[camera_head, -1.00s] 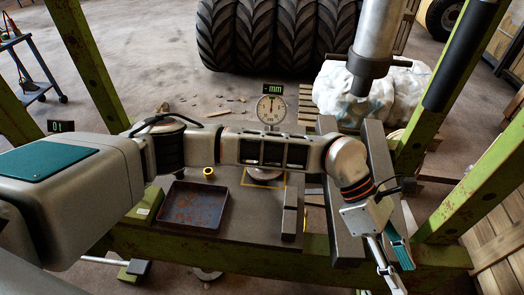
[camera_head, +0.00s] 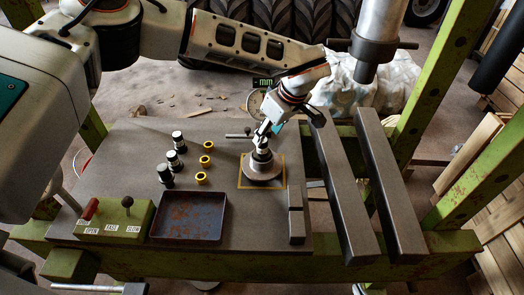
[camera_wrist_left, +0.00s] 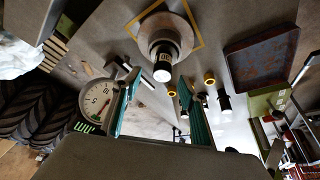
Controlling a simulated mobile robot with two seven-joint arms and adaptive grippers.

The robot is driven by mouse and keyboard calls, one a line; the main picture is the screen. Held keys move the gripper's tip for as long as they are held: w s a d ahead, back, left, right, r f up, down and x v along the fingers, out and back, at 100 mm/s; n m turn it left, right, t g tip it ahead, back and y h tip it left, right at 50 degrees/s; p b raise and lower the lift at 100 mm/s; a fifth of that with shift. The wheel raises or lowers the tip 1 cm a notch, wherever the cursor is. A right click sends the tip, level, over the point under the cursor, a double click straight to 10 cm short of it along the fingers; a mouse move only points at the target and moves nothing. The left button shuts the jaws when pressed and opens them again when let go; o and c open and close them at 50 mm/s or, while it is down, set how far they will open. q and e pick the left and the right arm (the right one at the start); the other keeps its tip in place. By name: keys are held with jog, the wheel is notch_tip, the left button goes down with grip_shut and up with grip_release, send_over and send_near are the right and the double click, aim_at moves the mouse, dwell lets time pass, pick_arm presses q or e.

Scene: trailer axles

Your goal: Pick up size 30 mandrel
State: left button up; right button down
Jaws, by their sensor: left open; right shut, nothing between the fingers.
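A dark mandrel (camera_head: 262,155) with a pale top stands upright on a round metal disc (camera_head: 266,173) inside a yellow square outline. The same mandrel (camera_wrist_left: 162,66) shows in the left wrist view with a label I cannot read. My left gripper (camera_head: 268,131) is at its upper end; contact cannot be told. In the wrist view my left gripper (camera_wrist_left: 160,103) has its teal fingers apart, with the mandrel beyond them. Three other dark mandrels with pale tops, including the front one (camera_head: 165,174), stand on the table to the left. My right gripper is not in view.
A rusty tray (camera_head: 222,218) and a green control box (camera_head: 122,220) lie in front. A dial gauge (camera_wrist_left: 97,101) stands behind the disc. The press ram (camera_head: 377,45) hangs above two grey beams.

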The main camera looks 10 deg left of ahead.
aim_at(262, 149)
pick_arm(q)
jog(key=x, duration=0.5)
jog(key=shift+s+a+f, duration=0.15)
jog(key=shift+a+f, duration=0.05)
jog(key=shift+r, duration=0.1)
grip_shut()
